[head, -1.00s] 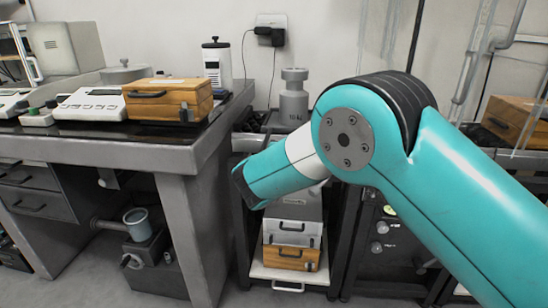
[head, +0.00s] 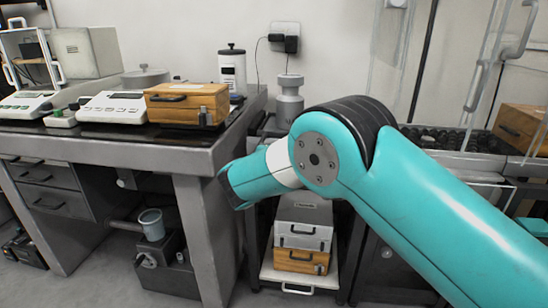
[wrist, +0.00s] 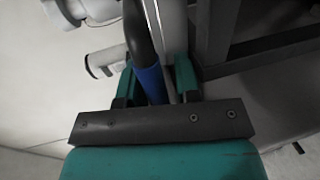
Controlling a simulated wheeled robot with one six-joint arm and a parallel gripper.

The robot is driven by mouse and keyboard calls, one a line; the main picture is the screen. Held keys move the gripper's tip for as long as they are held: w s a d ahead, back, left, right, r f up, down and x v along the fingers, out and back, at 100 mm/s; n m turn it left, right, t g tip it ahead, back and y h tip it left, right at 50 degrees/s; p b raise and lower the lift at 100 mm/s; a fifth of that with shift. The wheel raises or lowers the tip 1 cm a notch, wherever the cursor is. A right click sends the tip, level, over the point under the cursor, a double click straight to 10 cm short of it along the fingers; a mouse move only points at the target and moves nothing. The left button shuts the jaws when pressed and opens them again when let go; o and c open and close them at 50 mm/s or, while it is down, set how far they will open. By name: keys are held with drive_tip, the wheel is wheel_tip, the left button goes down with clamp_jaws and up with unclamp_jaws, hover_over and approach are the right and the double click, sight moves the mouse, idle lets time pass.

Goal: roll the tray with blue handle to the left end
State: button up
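In the wrist view, my gripper (wrist: 155,76) has its two teal fingers apart, one on each side of a dark curved handle with a blue sleeve (wrist: 151,84). The sleeve is close to the left finger, and a narrow gap shows between it and the right finger. In the head view my teal arm reaches away to the left, and its own bulk hides my gripper and the blue handle. I cannot pick out the tray that this handle belongs to.
A dark-topped table (head: 120,150) at left bears a wooden box (head: 187,104) and balances. A grey weight (head: 289,100) stands behind my arm. Below, a low shelf (head: 318,283) holds stacked cases. A wooden box (head: 522,128) stands at far right.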

drive_tip(key=shift+o, duration=0.5)
drive_tip(key=shift+d, duration=0.2)
drive_tip(key=p+v, duration=0.2)
drive_tip(key=v, duration=1.5)
drive_tip(key=shift+s, duration=0.15)
